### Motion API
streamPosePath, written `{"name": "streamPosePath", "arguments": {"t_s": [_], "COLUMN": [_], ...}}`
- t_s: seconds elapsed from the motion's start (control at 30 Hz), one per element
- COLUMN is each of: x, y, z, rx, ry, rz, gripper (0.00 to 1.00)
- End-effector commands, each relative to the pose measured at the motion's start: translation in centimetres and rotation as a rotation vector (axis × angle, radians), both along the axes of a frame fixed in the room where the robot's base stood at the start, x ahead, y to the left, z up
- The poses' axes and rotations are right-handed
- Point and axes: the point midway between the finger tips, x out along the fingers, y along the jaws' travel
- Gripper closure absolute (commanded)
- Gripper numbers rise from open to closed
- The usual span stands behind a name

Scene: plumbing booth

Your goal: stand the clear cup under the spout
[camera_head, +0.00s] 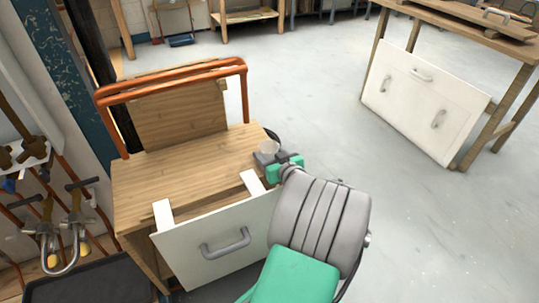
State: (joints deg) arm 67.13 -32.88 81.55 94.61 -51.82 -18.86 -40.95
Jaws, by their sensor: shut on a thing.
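My gripper (266,156) is at the right edge of the wooden cart top, seen small at the end of my grey and green arm. It is shut on the clear cup (269,146), a small pale see-through shape just beyond the fingers. The cup looks roughly upright; whether its base touches the wood or hangs above it I cannot tell. I cannot make out a spout for certain in this view.
The wooden cart (195,165) has an orange rail (170,80) at its back and a white handled panel (220,245) leaning on its front. Pipes and valves (65,225) stand at left. A workbench (470,30) is far right. Open grey floor lies between.

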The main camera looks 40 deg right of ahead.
Motion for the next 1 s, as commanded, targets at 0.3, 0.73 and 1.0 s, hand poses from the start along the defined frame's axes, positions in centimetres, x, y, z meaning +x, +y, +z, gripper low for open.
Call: {"name": "streamPosePath", "arguments": {"t_s": [0.3, 0.73, 1.0], "x": [0.0, 0.0, 0.0], "y": [0.0, 0.0, 0.0], "z": [0.0, 2.0, 2.6], "rx": [0.000, -0.001, -0.001], "ry": [0.000, -0.001, 0.000], "rz": [0.000, 0.000, 0.000], "gripper": [0.87, 0.91, 0.91]}}
